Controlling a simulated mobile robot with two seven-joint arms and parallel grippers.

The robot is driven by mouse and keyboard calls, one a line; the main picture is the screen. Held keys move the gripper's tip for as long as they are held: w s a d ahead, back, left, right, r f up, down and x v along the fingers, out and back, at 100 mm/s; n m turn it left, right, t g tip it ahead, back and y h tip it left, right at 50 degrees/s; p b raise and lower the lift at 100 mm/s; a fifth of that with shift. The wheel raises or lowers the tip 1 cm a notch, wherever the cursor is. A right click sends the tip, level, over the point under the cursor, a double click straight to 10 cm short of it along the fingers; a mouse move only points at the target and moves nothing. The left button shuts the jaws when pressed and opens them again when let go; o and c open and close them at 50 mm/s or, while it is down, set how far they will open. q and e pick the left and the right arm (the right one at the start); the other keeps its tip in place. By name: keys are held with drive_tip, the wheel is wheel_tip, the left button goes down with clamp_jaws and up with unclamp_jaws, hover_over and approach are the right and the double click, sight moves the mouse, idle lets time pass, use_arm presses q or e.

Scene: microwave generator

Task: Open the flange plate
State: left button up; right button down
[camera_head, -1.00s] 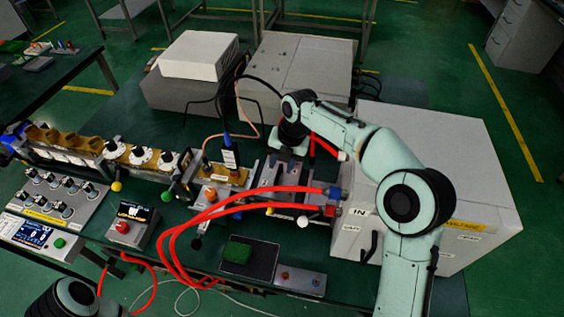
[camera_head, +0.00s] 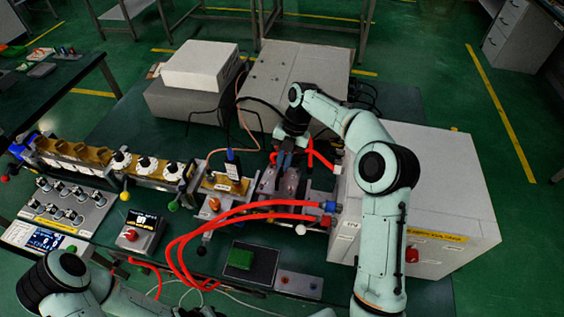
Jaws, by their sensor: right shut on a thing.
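The flange plate seems to be part of the grey metal fixture (camera_head: 268,183) in the middle of the bench, left of the big white cabinet. My right arm reaches over from the right, and my right gripper (camera_head: 284,161) points down at this fixture. Its fingers are shut on a small part at the fixture's back edge, which looks like the flange plate; the fingers and wrist hide most of that contact. My left arm shows at the lower left, but its gripper is not in view.
Red hoses (camera_head: 235,212) loop in front of the fixture to a blue connector. A white cabinet (camera_head: 440,185) stands to the right and grey boxes (camera_head: 300,75) behind. A waveguide row (camera_head: 110,165) runs left. A red-button box (camera_head: 140,228) and a dark pad (camera_head: 262,262) lie in front.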

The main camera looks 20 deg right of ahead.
drive_tip(key=shift+w+d, duration=0.1)
drive_tip(key=shift+w, duration=0.3)
drive_tip(key=shift+s+r+g+y, duration=0.1)
drive_tip(key=shift+r+g+y, duration=0.1)
drive_tip(key=shift+g+y, duration=0.25)
drive_tip(key=shift+w+d+g+y, duration=0.2)
drive_tip(key=shift+w+g+y, duration=0.05)
